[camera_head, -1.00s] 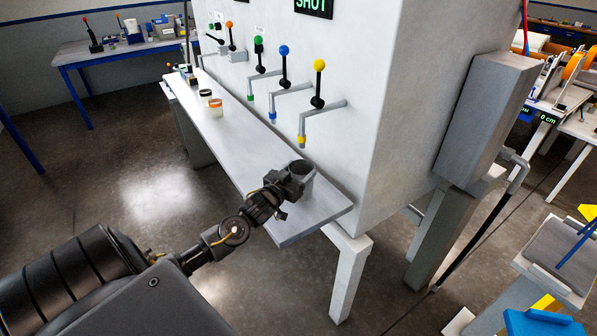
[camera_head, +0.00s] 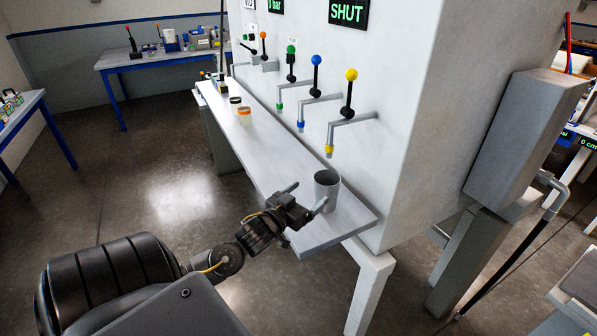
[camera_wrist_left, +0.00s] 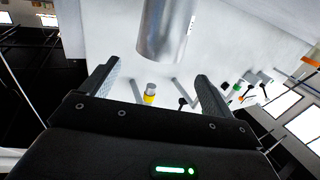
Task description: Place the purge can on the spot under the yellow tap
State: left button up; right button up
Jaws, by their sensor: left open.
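The grey metal purge can (camera_head: 327,190) stands upright on the shelf, below the yellow tap's nozzle (camera_head: 329,150) in the head view. Any mark under the can is hidden. My left gripper (camera_head: 307,197) is open at the can's near side, its fingers apart and nothing held. In the left wrist view the can (camera_wrist_left: 164,30) lies beyond the open fingertips, and the yellow nozzle (camera_wrist_left: 150,94) shows between the fingers. The yellow-knobbed lever (camera_head: 350,92) is on the machine wall above. My right gripper is not in view.
The shelf (camera_head: 268,165) runs along the white machine wall. Blue (camera_head: 316,75) and green (camera_head: 291,62) taps are left of the yellow one. A display (camera_head: 348,11) reads SHUT. Open floor lies left of the shelf.

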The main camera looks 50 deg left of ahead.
pick_arm(q)
jog(key=s, duration=0.3)
jog(key=shift+s+d+b, duration=0.2)
jog(key=shift+s+b, duration=0.1)
dwell(0.4)
